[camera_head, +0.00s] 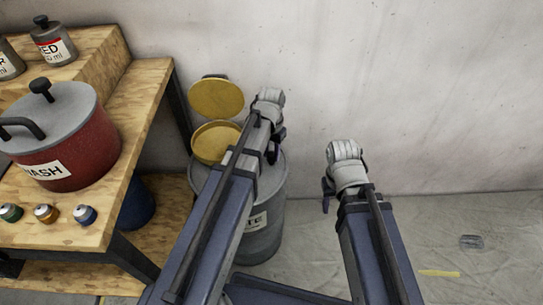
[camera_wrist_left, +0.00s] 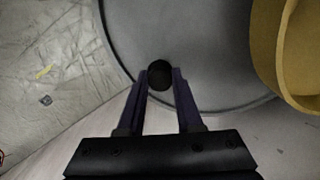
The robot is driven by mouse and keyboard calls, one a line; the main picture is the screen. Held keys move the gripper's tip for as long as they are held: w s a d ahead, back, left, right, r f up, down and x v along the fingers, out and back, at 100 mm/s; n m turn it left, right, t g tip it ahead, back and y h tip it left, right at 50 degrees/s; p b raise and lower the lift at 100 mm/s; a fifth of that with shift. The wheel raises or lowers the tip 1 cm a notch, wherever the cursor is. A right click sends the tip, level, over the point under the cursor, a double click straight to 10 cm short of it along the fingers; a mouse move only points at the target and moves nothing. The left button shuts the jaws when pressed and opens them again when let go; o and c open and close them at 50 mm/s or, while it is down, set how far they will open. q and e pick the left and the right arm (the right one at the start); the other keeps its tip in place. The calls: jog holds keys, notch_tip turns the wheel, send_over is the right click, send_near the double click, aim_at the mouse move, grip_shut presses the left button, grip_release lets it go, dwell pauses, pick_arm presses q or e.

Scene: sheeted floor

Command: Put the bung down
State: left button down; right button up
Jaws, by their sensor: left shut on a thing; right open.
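The bung (camera_wrist_left: 159,72) is a small, dark, round piece between the fingertips of my left gripper (camera_wrist_left: 160,80). My left gripper (camera_head: 275,147) is shut on it over the grey drum (camera_head: 264,245), near the lid's edge. The drum's top also fills much of the left wrist view (camera_wrist_left: 205,50). I cannot tell whether the bung touches the lid. In the head view the bung is hidden by the gripper and arm. My right gripper (camera_head: 328,193) is open and empty, right of the drum.
A yellow funnel (camera_head: 213,142) with a raised yellow cover (camera_head: 216,97) stands on the drum. A wooden bench (camera_head: 135,130) at left holds a red wash can (camera_head: 70,140) and several small caps. A blue container (camera_head: 137,203) stands below. The sheeted floor at right is mostly clear.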

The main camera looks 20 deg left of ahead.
aim_at(271, 154)
pick_arm(q)
jog(key=shift+f, duration=0.1)
jog(key=c, duration=0.6)
grip_release()
jog(key=shift+o, duration=0.2)
notch_tip(271, 154, up, 12)
jog(key=r+p, duration=0.1)
jog(key=p, duration=1.1)
jog(key=s+d+m+y, duration=0.1)
jog(key=s+d, duration=0.9)
jog(key=s, duration=0.4)
jog(key=shift+s+d+f, duration=0.15)
jog(key=shift+d+f, duration=0.1)
